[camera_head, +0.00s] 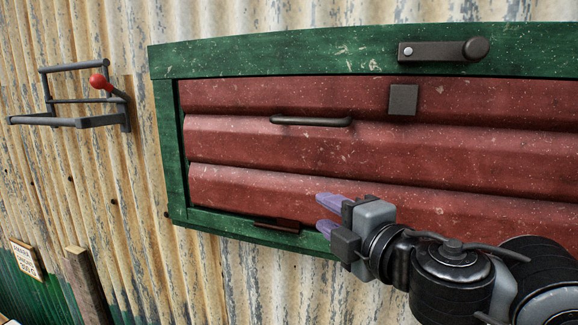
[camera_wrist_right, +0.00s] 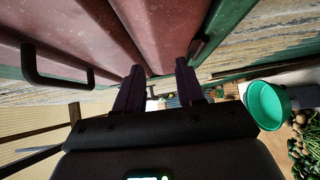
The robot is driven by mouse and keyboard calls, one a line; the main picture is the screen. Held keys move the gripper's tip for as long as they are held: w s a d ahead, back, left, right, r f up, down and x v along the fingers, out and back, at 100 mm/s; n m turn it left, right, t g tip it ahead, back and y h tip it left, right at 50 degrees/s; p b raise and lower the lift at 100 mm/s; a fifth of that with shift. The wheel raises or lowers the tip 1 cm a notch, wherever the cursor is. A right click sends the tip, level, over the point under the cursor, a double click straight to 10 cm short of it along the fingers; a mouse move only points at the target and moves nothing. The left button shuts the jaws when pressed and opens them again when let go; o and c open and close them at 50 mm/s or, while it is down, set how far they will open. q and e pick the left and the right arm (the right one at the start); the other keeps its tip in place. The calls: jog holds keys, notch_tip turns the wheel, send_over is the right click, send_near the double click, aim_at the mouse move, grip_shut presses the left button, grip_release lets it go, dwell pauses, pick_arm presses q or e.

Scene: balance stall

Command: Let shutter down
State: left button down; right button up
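The red slatted shutter (camera_head: 300,150) fills the green frame (camera_head: 176,150) on the corrugated wall; it also shows in the wrist view (camera_wrist_right: 150,25). A dark bar handle (camera_head: 310,121) sits on its upper left part. A dark handle also shows at left in the wrist view (camera_wrist_right: 48,74). A dark turn latch (camera_head: 440,50) is on the frame's top rail, above a dark square plate (camera_head: 403,99) on the shutter. My right gripper (camera_head: 330,214) is open and empty, its purple fingers apart in front of the lower slat. My left gripper is out of view.
A dark metal bracket (camera_head: 75,122) with a red knob (camera_head: 100,82) juts from the wall at left. A dark catch (camera_head: 276,224) sits on the bottom rail. The wrist view shows a green bowl (camera_wrist_right: 268,104) and produce (camera_wrist_right: 303,145) to the right.

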jog(key=n+t, duration=0.1)
jog(key=t, duration=0.1)
send_near(308, 123)
jog(key=f, duration=0.1)
jog(key=shift+y, duration=0.4)
jog(key=p+x, duration=0.1)
jog(key=x, duration=0.2)
jog(key=p+x, duration=0.1)
jog(key=x, duration=0.2)
jog(key=r+p+x, duration=0.1)
jog(key=p+x, duration=0.1)
jog(key=x, duration=0.2)
jog(key=shift+d, duration=0.15)
jog(key=shift+w, duration=0.35)
jog(key=shift+w+a+f, duration=0.1)
jog(key=shift+a, duration=0.15)
grip_shut()
